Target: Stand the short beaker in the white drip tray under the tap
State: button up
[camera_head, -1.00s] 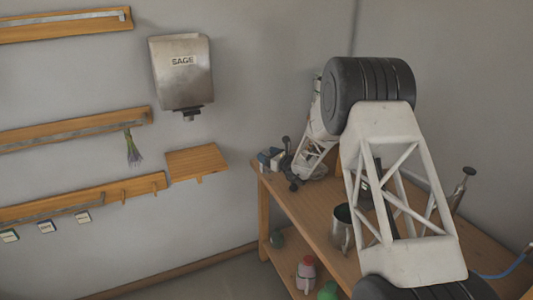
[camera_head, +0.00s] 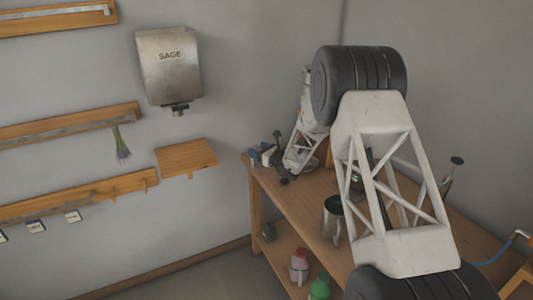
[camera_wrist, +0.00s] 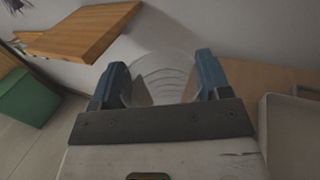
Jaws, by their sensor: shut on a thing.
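My gripper (camera_wrist: 160,88) is shut on a clear, ribbed vessel, which looks like the short beaker (camera_wrist: 163,72), between its blue fingers in the wrist view. The beaker's far end and base are hard to make out. In the head view my gripper (camera_head: 262,154) is small, at the far left corner of the bench. A white, raised-rim tray-like thing (camera_wrist: 290,135) lies at the right of the wrist view, apart from the beaker; I cannot tell if it is the drip tray. A dark outlet (camera_head: 179,109) sits under the grey SAGE tank (camera_head: 169,72).
A small wooden shelf (camera_head: 187,158) is on the wall below the tank; it also shows in the wrist view (camera_wrist: 85,32). The wooden bench (camera_head: 300,195) carries a metal pot (camera_head: 333,218). A green bin (camera_wrist: 27,98) stands at the wrist view's left.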

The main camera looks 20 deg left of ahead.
jog(key=w+d+r+m+t+h, duration=0.2)
jog(key=w+d+r+m+t, duration=0.15)
jog(key=d+r, duration=0.75)
jog(key=w+d+r+m+t+h, duration=0.2)
jog(key=w+d+r+t+h, duration=0.15)
jog(key=d+r, duration=0.65)
jog(key=s+d+r+m+t+h, duration=0.2)
jog(key=s+d+r+m+h, duration=0.15)
jog(key=d+r, duration=0.85)
jog(key=s+d+r+m+t+h, duration=0.25)
jog(key=s+d+r+h, duration=0.2)
jog(key=d+r, duration=0.8)
jog(key=w+a+f+n+g+y, duration=0.15)
jog(key=w+a+f+y, duration=0.35)
jog(key=f, duration=0.7)
jog(key=w+a+f+n+g, duration=0.1)
jog(key=w+a+f+n, duration=0.1)
jog(key=a+f, duration=0.75)
jog(key=s+a+f+n+g+y, duration=0.1)
jog(key=a+f, duration=0.4)
jog(key=f, duration=0.6)
jog(key=s+a+f+n+g+y, duration=0.2)
jog(key=a+f, duration=0.3)
jog(key=f, duration=0.7)
jog(key=shift+s+a+f+n+y, duration=0.15)
jog(key=shift+s+a+n+y, duration=0.2)
jog(key=shift+s+y, duration=0.35)
